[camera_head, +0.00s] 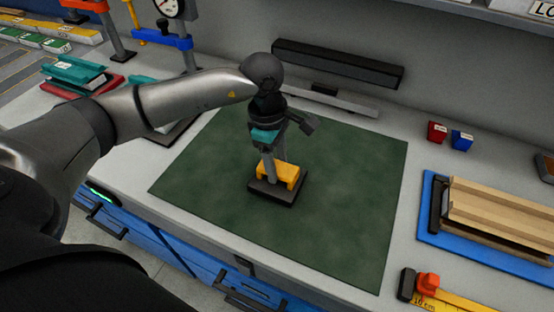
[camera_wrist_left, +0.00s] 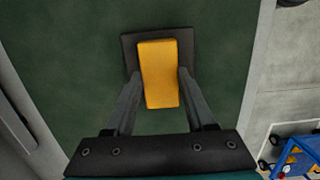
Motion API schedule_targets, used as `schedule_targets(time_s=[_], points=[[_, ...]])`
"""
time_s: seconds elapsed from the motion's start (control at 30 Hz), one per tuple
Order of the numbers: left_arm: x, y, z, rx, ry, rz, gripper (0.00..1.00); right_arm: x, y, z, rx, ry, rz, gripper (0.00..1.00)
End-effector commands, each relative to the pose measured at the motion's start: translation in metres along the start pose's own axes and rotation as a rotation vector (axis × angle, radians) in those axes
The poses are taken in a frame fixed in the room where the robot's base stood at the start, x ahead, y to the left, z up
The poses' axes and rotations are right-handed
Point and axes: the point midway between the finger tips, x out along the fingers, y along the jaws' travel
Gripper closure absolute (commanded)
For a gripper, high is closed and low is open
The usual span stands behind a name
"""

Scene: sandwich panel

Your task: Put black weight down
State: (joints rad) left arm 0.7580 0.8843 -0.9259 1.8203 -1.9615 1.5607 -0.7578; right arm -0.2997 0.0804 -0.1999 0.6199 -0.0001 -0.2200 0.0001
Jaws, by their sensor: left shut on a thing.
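The black weight (camera_head: 284,194) is a flat dark block with a yellow handle (camera_head: 288,174) on top. It is at the middle of the green mat (camera_head: 350,200) and looks level; I cannot tell whether it touches the mat. My left gripper (camera_head: 275,172) points down and is shut on the yellow handle. In the left wrist view the dark block (camera_wrist_left: 130,52) shows around the handle (camera_wrist_left: 159,75), with one finger on each side. My right gripper is not in view.
A blue tray (camera_head: 428,232) with wooden strips lies at the right. A yellow ruler (camera_head: 450,302) with an orange slider is at the front right. Small red (camera_head: 437,132) and blue (camera_head: 461,140) blocks stand behind. The mat around the weight is clear.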

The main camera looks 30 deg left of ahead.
Motion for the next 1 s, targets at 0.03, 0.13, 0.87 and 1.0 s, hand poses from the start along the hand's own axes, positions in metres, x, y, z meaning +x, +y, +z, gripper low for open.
schedule_targets(time_s=[0.03, 0.13, 0.87, 1.0], points=[[-0.001, 0.002, 0.001, 0.001, -0.004, 0.008, 1.00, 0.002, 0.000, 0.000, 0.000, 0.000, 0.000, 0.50], [0.002, 0.000, 0.000, 0.000, 0.000, 0.000, 0.40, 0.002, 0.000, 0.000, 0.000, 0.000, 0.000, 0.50], [-0.029, 0.001, 0.000, 0.000, -0.001, 0.005, 0.15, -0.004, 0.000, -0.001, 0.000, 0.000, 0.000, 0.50], [-0.061, 0.001, 0.000, 0.001, 0.000, 0.005, 0.15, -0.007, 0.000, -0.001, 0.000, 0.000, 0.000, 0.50]])
